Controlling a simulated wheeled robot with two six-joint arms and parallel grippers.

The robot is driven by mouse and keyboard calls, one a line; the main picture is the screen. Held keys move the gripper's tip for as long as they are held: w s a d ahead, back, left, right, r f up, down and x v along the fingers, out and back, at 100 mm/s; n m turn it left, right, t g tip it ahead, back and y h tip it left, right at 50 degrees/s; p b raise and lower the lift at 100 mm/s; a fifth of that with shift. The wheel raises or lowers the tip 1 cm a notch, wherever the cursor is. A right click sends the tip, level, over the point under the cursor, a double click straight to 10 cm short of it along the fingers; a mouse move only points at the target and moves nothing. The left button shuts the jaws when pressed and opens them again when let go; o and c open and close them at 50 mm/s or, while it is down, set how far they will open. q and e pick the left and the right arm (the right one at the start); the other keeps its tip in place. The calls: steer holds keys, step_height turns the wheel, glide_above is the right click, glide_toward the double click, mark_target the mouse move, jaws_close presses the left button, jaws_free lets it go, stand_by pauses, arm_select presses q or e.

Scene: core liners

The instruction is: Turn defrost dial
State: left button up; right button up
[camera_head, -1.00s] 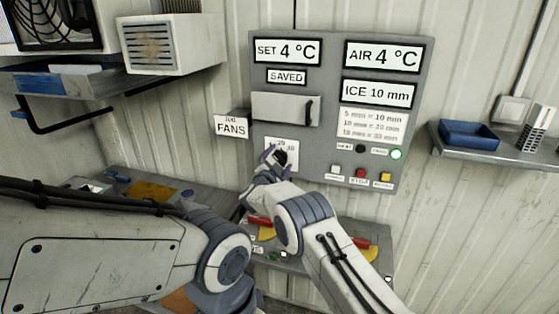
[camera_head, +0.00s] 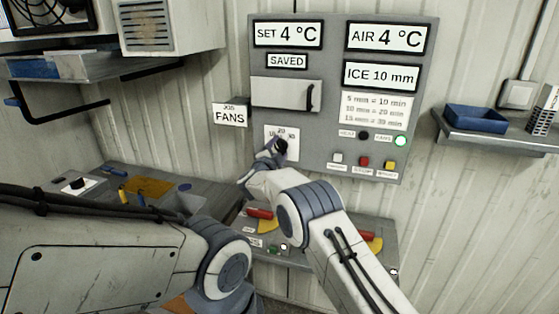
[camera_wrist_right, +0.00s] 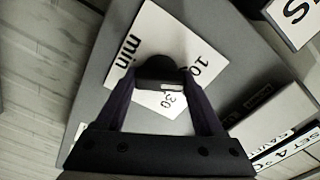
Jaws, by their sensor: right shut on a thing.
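The defrost dial is a black knob (camera_head: 281,147) on a white plate (camera_head: 293,131) low on the grey control panel (camera_head: 330,150). In the right wrist view the dial (camera_wrist_right: 160,70) carries a white mark, and its plate reads "min", "10" and "30". My right gripper (camera_head: 275,149) is at the dial. In the wrist view its two dark fingers (camera_wrist_right: 161,88) are on either side of the knob, shut on it. The gripper hides part of the plate in the head view. My left arm shows at lower left, but its gripper does not show.
The panel reads SET 4 °C, AIR 4 °C and ICE 10 mm. A handled cover (camera_head: 286,95) is above the dial, with small buttons (camera_head: 364,162) to its right. A bench with red-handled parts (camera_head: 260,213) is below. A shelf with a blue bin (camera_head: 475,119) is at right.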

steer(key=m+b, duration=0.1)
steer(key=b, duration=0.1)
steer(key=m+b, duration=0.2)
steer(key=shift+f+b, duration=0.3)
steer(key=shift+f, duration=0.05)
steer(key=shift+r+m+b, duration=0.2)
steer(key=shift+m+b, duration=1.1)
steer(key=o, duration=1.4)
